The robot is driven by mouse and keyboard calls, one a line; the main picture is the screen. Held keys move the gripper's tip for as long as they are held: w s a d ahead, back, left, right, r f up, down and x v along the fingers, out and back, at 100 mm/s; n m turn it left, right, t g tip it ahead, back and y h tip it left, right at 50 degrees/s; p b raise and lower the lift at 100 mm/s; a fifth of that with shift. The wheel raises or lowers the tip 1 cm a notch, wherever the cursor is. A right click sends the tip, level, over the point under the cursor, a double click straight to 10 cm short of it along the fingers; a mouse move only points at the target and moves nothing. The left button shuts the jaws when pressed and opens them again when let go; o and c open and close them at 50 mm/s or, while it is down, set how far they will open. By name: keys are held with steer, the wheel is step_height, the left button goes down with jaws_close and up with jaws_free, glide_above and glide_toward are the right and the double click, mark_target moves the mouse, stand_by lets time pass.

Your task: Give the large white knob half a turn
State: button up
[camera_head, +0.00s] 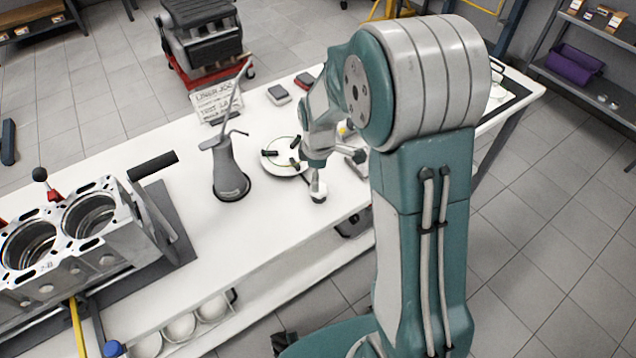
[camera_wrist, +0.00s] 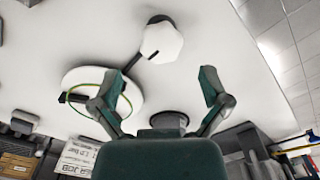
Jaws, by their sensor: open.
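A white six-sided knob (camera_wrist: 163,42) shows from above in the wrist view, beyond my fingertips, with a short dark mark near its middle. A dark bar runs from it toward a round white plate (camera_wrist: 132,92). In the head view the knob (camera_head: 318,191) appears just below my gripper (camera_head: 317,164), at the bench's front side. My gripper (camera_wrist: 161,75) is open with nothing between its fingers, and the knob lies past the gap, untouched as far as I can tell. My arm hides part of the bench in the head view.
The white bench (camera_head: 232,245) has free room in front of the knob. The round plate (camera_head: 277,165) is just left of my gripper. A grey oil can (camera_head: 229,178) stands farther left, and an engine block (camera_head: 80,240) sits at the left end.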

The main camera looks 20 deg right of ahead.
step_height(320, 180, up, 8)
steer(key=shift+f, duration=0.1)
stand_by(0.4)
